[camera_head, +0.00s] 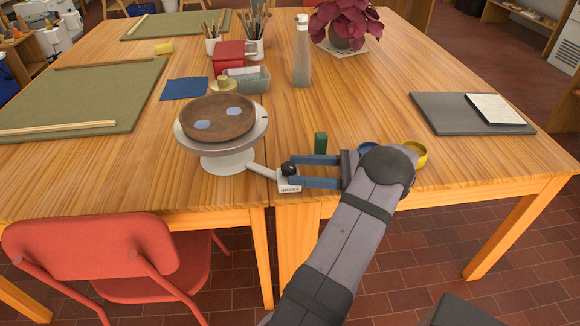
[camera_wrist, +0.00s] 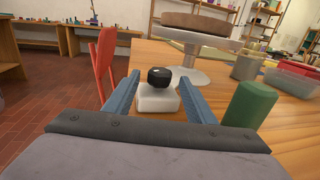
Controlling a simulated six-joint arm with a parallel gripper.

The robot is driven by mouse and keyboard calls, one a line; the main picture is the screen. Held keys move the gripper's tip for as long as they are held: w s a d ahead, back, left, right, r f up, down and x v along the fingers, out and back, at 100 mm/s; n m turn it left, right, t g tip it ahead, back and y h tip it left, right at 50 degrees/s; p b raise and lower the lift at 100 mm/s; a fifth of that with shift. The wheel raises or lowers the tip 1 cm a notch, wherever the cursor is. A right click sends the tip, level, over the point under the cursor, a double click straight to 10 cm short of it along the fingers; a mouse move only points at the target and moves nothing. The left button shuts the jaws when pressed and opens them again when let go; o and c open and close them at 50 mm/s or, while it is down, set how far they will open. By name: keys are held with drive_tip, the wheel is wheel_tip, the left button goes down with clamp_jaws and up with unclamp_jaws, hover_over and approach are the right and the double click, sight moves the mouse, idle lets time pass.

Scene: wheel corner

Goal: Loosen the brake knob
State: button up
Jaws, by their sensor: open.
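The brake knob (camera_head: 288,169) is a small black round knob on top of a white block (camera_head: 289,184). The block sits at the table's front edge and joins by a light bar to the stand of a banding wheel (camera_head: 228,160). In the wrist view, the knob (camera_wrist: 159,76) and the white block (camera_wrist: 157,99) show between the two blue fingers. My gripper (camera_head: 290,172) is open, with a finger on either side of the knob. In the wrist view, my gripper (camera_wrist: 160,92) shows a gap to the knob on both sides. A brown shallow bowl (camera_head: 217,117) rests on the wheel.
A green upright object (camera_head: 320,142) stands close to the far finger, and also shows right of the fingers in the wrist view (camera_wrist: 250,104). A yellow bowl (camera_head: 415,152) and a blue one (camera_head: 368,148) are beside my arm. A red chair (camera_head: 95,255) is front left.

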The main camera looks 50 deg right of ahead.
drive_tip(key=m+h, duration=0.1)
drive_tip(key=m+t+h+b, duration=0.1)
drive_tip(key=m+t+h, duration=0.1)
drive_tip(key=h, duration=0.1)
drive_tip(key=shift+a+r, duration=0.25)
drive_tip(key=shift+r, duration=0.1)
drive_tip(key=shift+s+a+f+m+t+h+b, duration=0.15)
drive_tip(key=shift+a+m+t+h+b, duration=0.15)
drive_tip(key=shift+m+h, duration=0.6)
drive_tip(key=shift+s+a+f+m+t+h+b, duration=0.1)
drive_tip(key=shift+a+m+t+h+b, duration=0.3)
drive_tip(key=shift+h, duration=0.9)
drive_tip(key=shift+d, duration=0.1)
drive_tip(key=shift+w, duration=0.1)
drive_tip(key=shift+w+a, duration=0.15)
drive_tip(key=shift+w, duration=1.65)
drive_tip(key=shift+w+a, duration=0.15)
drive_tip(key=shift+w, duration=1.65)
drive_tip(key=shift+c, duration=0.5)
drive_tip(key=c, duration=0.9)
